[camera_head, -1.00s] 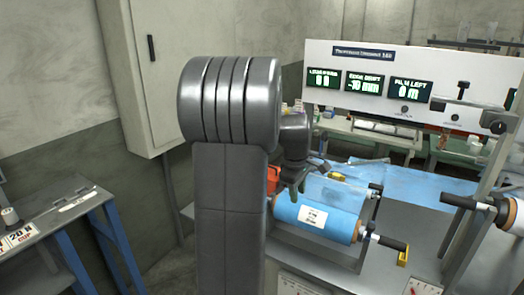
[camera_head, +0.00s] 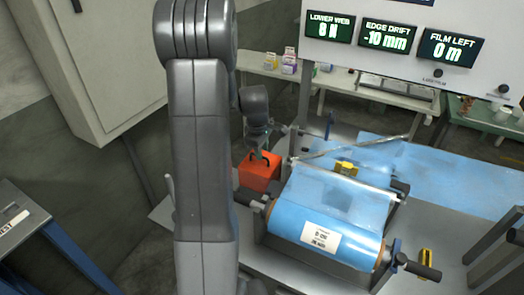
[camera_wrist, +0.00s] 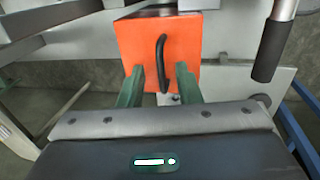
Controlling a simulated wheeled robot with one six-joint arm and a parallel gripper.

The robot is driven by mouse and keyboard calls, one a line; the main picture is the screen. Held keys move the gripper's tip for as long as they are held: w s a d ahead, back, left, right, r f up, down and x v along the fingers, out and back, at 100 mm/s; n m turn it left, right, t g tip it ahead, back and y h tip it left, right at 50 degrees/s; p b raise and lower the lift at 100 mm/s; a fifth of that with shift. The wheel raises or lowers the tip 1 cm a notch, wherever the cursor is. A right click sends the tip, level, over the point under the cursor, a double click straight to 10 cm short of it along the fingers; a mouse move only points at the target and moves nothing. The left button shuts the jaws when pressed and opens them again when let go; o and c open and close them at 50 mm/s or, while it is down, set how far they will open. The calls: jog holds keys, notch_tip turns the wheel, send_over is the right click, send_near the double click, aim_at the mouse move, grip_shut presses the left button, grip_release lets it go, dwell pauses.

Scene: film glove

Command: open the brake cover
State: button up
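The orange brake cover (camera_head: 258,172) is a box with a black handle, left of the blue film roll (camera_head: 330,215). In the wrist view the cover (camera_wrist: 190,40) fills the upper middle, and its black handle (camera_wrist: 161,62) runs upright on the near face. My gripper (camera_head: 260,152) is at the cover in the head view, partly hard to make out. In the wrist view the two green fingers of my gripper (camera_wrist: 159,85) are apart, with the handle between them in the picture and gaps on both sides. I cannot tell how far the fingertips reach along the handle.
A dark bar end (camera_wrist: 270,48) stands right of the cover in the wrist view. A display panel (camera_head: 400,50) is above the machine. A yellow piece (camera_head: 347,168) lies behind the roll. A blue-legged table (camera_head: 30,225) is at the left.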

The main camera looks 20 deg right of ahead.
jog(key=shift+w+d+f, duration=0.1)
jog(key=shift+f, duration=0.8)
grip_shut()
